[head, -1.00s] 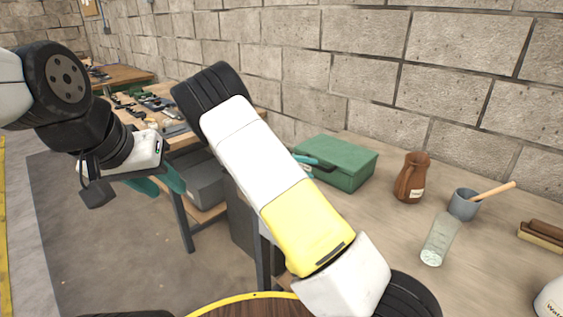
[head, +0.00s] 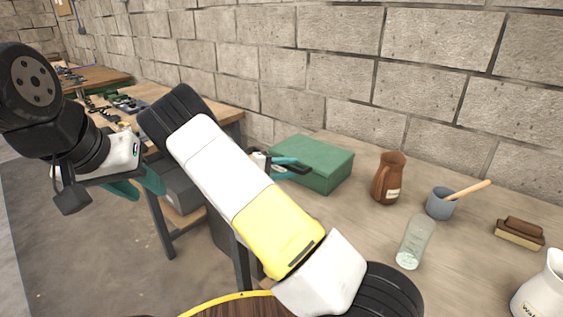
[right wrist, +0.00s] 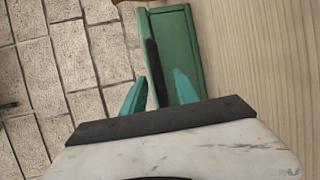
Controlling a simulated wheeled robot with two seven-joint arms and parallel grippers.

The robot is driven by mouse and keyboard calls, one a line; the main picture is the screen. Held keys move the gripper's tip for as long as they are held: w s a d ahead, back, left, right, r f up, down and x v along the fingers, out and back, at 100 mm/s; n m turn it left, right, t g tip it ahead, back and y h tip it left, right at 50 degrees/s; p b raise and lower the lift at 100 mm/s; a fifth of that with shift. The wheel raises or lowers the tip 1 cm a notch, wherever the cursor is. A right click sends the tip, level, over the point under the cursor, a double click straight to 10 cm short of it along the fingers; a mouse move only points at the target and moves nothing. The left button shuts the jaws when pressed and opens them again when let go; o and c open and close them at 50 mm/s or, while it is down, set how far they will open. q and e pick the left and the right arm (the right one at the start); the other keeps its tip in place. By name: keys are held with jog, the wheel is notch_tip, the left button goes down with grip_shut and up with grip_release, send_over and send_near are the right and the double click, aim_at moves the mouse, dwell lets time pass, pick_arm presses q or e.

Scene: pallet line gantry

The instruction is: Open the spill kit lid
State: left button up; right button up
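The spill kit is a green box (head: 318,166) on the bench by the wall. Its lid (head: 312,152) looks closed in the head view. My right gripper (head: 291,165) is at the box's left side, with teal fingers apart. In the right wrist view the box (right wrist: 180,50) lies ahead of the fingers (right wrist: 160,92), its near end beside the right finger. A dark strip runs along its left side. Nothing shows held between the fingers; contact with the box cannot be told. My left gripper (head: 137,188) hangs at the left, teal fingers apart and empty, far from the box.
Right of the box stand a brown jug (head: 388,178), a grey mug (head: 441,204) with a wooden handle in it, a clear glass (head: 414,243), a brush (head: 520,232) and a white pitcher (head: 543,292). A tool bench (head: 150,97) is behind at left. The block wall is close behind the box.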

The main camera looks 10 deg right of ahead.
grip_shut()
dwell(1.4)
